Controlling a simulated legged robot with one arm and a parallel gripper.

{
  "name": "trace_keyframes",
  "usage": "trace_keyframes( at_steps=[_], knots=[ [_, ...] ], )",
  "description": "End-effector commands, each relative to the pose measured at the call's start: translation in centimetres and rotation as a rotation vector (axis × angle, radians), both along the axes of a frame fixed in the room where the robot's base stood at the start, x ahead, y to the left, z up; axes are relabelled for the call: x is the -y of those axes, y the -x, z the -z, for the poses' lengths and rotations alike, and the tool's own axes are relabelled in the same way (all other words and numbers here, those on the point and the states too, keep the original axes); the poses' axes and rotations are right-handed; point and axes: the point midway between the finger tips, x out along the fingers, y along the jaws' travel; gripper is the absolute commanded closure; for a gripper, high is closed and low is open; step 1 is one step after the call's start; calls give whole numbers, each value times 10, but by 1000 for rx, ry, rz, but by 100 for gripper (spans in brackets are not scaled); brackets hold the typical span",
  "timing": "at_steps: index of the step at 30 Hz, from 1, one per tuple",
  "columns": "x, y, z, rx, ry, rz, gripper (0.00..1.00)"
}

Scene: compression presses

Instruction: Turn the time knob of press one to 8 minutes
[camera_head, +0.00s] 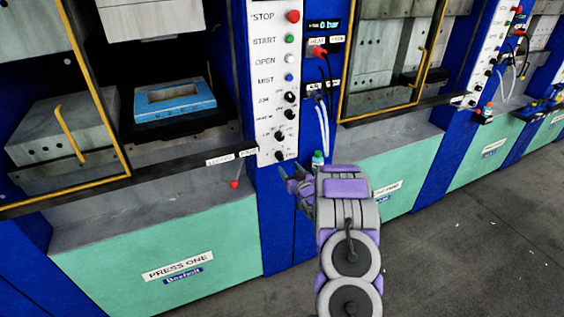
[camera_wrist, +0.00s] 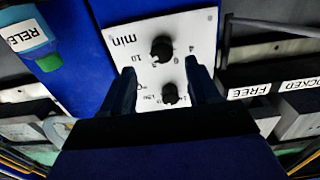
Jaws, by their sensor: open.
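The white control panel (camera_head: 274,85) of press one carries buttons and several black knobs. The time knob (camera_head: 281,155) is the lowest one in the head view. In the wrist view, which shows the panel upside down, it is the upper black knob (camera_wrist: 163,48), beside "min" and a number scale. I cannot read its pointer setting. Another black knob (camera_wrist: 170,93) shows lower between the fingers. My gripper (camera_head: 291,180) is just below and right of the panel's lower end. Its open fingers (camera_wrist: 163,75) point toward the panel, empty; I cannot tell whether they touch it.
A red-tipped lever (camera_head: 235,184) with LOCKED and FREE labels is left of my gripper. A small bottle (camera_head: 318,158) with a RELEASE-like label (camera_wrist: 25,35) stands on the other side. Hoses (camera_head: 322,110) hang right of the panel.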

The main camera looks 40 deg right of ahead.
Motion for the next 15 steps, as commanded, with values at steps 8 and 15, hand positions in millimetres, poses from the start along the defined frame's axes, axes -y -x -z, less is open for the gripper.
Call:
trace_keyframes(
  at_steps=[8,15],
  knots=[
    [8,-41,-1,4,2,-1,40],
    [13,-62,1,0,1,-2,40]
  ],
)
